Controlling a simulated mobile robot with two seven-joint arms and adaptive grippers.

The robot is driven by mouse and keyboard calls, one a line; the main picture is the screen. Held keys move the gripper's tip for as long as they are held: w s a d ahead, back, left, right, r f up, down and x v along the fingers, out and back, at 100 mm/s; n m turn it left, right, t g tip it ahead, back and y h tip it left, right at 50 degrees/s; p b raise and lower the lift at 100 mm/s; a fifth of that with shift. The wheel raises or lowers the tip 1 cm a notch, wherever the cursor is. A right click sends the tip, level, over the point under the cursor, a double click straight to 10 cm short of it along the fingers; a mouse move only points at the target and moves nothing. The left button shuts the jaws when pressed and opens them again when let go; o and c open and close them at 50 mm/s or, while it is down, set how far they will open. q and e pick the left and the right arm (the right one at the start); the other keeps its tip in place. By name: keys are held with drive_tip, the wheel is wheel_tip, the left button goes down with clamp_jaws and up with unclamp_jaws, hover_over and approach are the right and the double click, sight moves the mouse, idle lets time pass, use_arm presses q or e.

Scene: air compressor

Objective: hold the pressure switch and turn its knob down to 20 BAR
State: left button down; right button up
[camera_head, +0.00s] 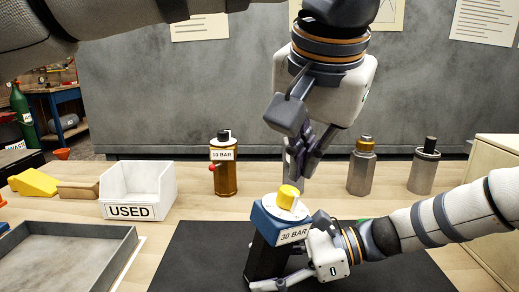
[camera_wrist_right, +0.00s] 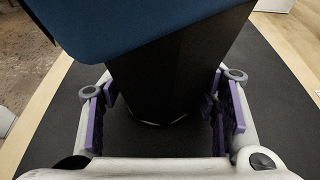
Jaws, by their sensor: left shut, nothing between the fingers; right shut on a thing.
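The pressure switch (camera_head: 265,262) has a black body, a blue head labelled "30 BAR" and a yellow knob (camera_head: 288,196) on a light top. It leans slightly over the black mat. My right gripper (camera_head: 292,262) comes in from the right and is shut on the black body. In the right wrist view, the black body (camera_wrist_right: 160,75) sits between the purple finger pads, below the blue head. My left gripper (camera_head: 301,172) reaches down from above, shut and empty, with its fingertips just above the knob. I cannot tell whether they touch it. The knob's scale is not readable.
A white "USED" bin (camera_head: 138,190) and a grey tray (camera_head: 65,265) stand at the left. An amber "10 BAR" bottle-like part (camera_head: 224,175) and two metal cylinders (camera_head: 362,170) stand behind the black mat (camera_head: 195,265). A grey wall (camera_head: 230,80) closes the back.

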idle(0.3)
drive_tip(key=o, duration=1.1)
